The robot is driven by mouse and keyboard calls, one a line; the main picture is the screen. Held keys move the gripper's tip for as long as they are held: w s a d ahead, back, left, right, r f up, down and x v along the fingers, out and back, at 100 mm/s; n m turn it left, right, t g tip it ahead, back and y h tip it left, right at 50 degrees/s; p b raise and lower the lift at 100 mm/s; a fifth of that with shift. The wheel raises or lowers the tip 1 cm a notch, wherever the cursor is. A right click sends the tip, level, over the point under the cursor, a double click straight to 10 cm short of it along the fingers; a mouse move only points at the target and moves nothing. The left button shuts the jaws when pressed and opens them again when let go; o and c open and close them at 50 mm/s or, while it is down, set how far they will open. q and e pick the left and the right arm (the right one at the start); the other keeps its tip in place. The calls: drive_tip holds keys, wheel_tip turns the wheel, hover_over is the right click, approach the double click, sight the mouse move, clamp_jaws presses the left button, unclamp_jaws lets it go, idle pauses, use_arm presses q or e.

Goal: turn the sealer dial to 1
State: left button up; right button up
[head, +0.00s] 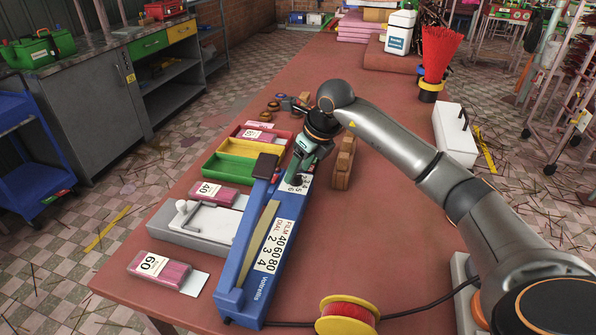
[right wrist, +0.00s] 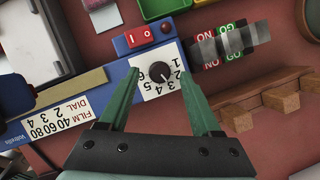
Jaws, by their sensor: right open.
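The blue sealer (head: 240,262) lies lengthwise on the red-brown table, with a white film/dial chart (head: 275,245) on top. Its black round dial (right wrist: 160,72) sits on a white numbered plate (right wrist: 150,91) in the right wrist view. A small pale mark shows on the dial's lower right edge; I cannot tell surely which number it points to. My right gripper (head: 306,165) is over the sealer's far end, pointing down. In the right wrist view its open green fingers (right wrist: 160,68) appear on either side of the dial, with nothing between them gripped. My left gripper is out of view.
A red I/O switch (right wrist: 141,35) is beside the dial plate. A notched wooden block (head: 343,165) stands right of the gripper. Trays (head: 232,168) and packs labelled 40 (head: 213,194) and 60 (head: 158,267) lie left.

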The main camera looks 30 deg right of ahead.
drive_tip(key=shift+w+a+f, duration=0.1)
drive_tip(key=shift+w+f, duration=0.2)
drive_tip(key=shift+f, duration=0.35)
clamp_jaws()
